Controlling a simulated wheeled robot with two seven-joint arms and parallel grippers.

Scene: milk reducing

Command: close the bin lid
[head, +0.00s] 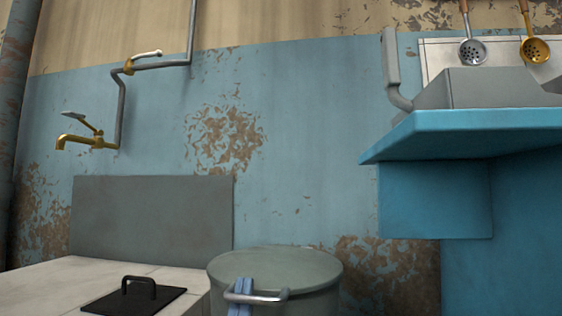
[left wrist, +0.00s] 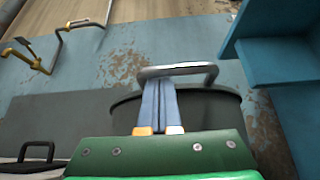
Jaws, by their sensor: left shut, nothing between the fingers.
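The grey-green round bin (head: 320,300) stands at the bottom centre of the head view, its lower part cut off. Its lid (head: 285,262) looks flat across the top; I cannot tell whether it is fully seated. A metal bar handle (head: 268,297) is at the bin's front and also shows in the left wrist view (left wrist: 190,68). My left gripper (head: 240,285) has its blue fingers shut and empty at the left part of the handle. In the left wrist view the fingertips (left wrist: 160,84) reach the handle; contact is unclear. My right gripper is not in view.
A pale tiled counter (head: 50,285) with a black handled plate (head: 135,297) is left of the bin. A grey panel (head: 150,215) stands behind it. A blue shelf (head: 470,120) juts out at right. Brass taps (head: 88,140) are on the wall.

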